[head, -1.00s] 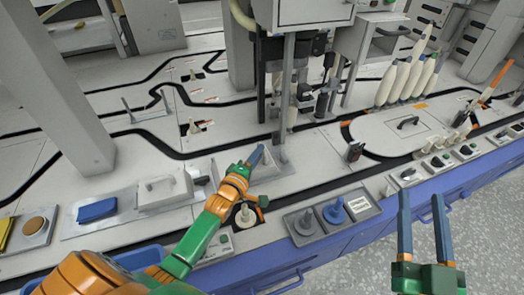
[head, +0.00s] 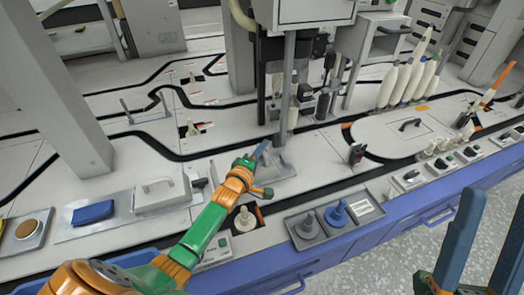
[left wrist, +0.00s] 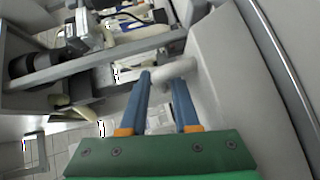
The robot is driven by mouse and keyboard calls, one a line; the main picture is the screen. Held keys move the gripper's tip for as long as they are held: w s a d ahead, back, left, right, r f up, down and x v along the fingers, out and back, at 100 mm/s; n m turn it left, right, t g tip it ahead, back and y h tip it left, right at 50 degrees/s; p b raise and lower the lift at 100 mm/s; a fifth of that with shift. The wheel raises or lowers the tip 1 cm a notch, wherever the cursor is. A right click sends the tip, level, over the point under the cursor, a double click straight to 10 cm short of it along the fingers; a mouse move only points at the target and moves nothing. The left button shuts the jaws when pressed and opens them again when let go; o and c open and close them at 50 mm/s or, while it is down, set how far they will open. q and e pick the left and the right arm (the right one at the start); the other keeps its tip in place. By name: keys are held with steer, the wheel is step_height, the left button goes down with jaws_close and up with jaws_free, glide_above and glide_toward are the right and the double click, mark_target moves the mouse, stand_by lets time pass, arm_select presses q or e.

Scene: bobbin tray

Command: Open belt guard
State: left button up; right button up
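A low grey plate-like cover (head: 284,170), which I take to be the belt guard, lies at the machine's middle under the grey post. My left gripper (head: 261,150) is over its back left part. In the left wrist view a pale curved panel (left wrist: 228,75) carries a short whitish bar (left wrist: 180,70). My left gripper's blue fingers (left wrist: 162,78) are apart, with the bar at the right fingertip. I cannot tell if the bar is between them. My right gripper (head: 478,215) is open and empty at the lower right, over the floor.
A white lidded box with a handle (head: 157,192) and a blue block (head: 92,212) stand left of my left arm. A tray with grey and blue bobbins (head: 336,215) lies at the front edge. Several white bobbins (head: 408,80) stand behind. A grey post (head: 287,90) rises close to my left gripper.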

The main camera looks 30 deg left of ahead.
arm_select(q)
jaws_close()
stand_by(1.4)
